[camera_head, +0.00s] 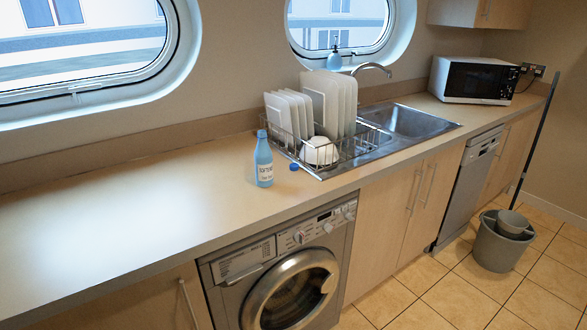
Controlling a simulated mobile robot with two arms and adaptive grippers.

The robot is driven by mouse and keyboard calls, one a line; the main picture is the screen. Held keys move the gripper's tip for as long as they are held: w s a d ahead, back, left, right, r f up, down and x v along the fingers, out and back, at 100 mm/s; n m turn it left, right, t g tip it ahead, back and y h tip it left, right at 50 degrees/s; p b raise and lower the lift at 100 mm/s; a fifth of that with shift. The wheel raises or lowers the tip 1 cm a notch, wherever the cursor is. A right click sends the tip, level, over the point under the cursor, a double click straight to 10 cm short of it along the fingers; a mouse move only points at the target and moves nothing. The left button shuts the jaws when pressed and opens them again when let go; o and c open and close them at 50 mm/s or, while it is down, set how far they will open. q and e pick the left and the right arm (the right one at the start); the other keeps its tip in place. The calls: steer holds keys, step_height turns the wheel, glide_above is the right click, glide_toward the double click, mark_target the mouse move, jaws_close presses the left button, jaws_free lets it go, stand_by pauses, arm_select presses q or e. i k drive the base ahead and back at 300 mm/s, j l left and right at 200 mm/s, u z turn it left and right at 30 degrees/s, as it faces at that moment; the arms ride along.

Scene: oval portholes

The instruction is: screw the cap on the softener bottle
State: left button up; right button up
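The softener bottle (264,163) is light blue with a pale label and stands upright on the wooden countertop, left of the dish rack. Its top is darker blue; at this size I cannot tell whether that is its bare neck. A small dark blue cap (294,167) lies on the counter just right of the bottle, apart from it, close to the rack and the sink's edge. Neither of my grippers shows in the head view.
A wire rack (345,153) with white plates and a bowl stands beside the steel sink (414,121). A microwave (473,80) sits at the far right. The countertop (130,215) left of the bottle is clear. A grey bucket (500,247) stands on the floor.

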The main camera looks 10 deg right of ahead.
mark_target(263, 155)
steer(key=l+u, duration=0.2)
steer(key=u, duration=0.9)
steer(key=l+u, duration=0.2)
steer(key=l, duration=0.2)
steer(key=k+l+u, duration=0.2)
steer(key=l, duration=0.2)
steer(key=l+u, duration=0.2)
steer(key=l, duration=0.2)
steer(key=k+l+u, duration=0.2)
steer(key=l, duration=0.2)
steer(key=l+u, duration=0.2)
steer(key=l, duration=0.15)
steer(key=k+l+u, duration=0.2)
steer(key=l, duration=0.15)
steer(key=k+l, duration=0.2)
steer(key=l, duration=0.2)
steer(key=k+l, duration=0.2)
steer(key=l, duration=0.15)
steer(key=k+l, duration=0.25)
steer(key=l, duration=0.15)
